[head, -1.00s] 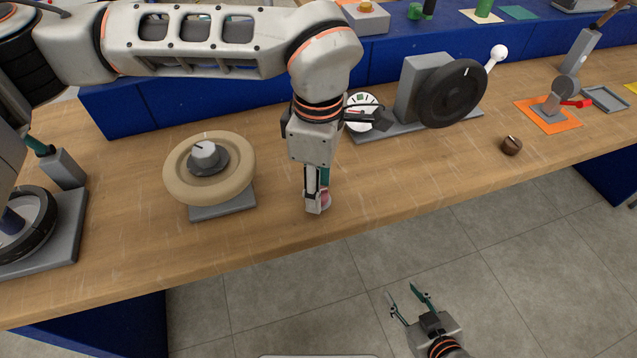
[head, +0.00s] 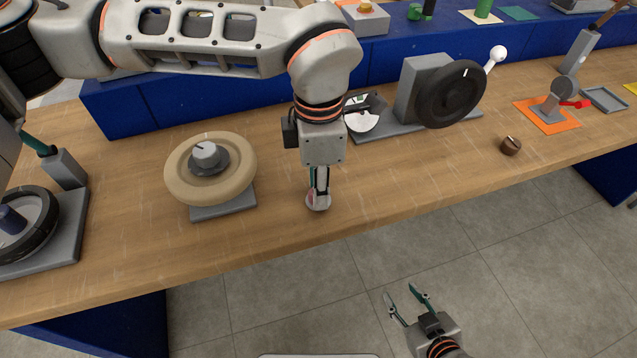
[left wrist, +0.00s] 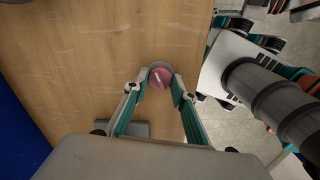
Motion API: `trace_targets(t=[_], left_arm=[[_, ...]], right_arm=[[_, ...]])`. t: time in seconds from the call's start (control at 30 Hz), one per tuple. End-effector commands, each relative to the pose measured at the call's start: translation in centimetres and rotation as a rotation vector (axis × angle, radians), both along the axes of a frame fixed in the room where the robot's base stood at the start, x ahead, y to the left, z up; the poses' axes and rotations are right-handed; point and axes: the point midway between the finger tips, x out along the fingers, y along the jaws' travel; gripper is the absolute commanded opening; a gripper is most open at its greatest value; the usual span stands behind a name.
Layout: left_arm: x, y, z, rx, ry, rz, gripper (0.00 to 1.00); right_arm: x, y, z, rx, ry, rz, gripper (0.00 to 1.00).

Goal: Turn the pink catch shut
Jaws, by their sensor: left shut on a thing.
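The pink catch (left wrist: 161,76) is a round knob with a pale line across its top, on a grey round base at the table's front edge. In the head view only a sliver of the catch (head: 312,197) shows below my left gripper (head: 319,203). My left gripper points straight down and is shut on the catch. In the left wrist view its fingertips (left wrist: 158,88) touch the catch from both sides. My right gripper (head: 404,297) is open and empty, over the floor in front of the table.
A beige handwheel (head: 180,184) on a grey plate stands left of my left gripper. A black wheel (head: 451,94) with a white-knobbed lever stands behind right. A brown knob (head: 511,146) sits farther right. The wooden table (head: 420,176) is clear between them.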

Motion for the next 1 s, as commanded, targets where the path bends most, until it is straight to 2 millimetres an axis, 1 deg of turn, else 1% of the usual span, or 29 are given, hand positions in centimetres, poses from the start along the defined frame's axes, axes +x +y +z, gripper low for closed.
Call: trace_targets(t=[0.7,1.0], left_arm=[[0.04,0.01,0.09,0.000,0.000,0.679,0.04],[0.06,0.01,0.11,-0.001,0.000,0.936,0.04]], right_arm=[[0.08,0.06,0.26,0.002,-0.004,0.000,0.40],[0.23,0.01,0.33,0.001,-0.007,-0.001,0.40]])
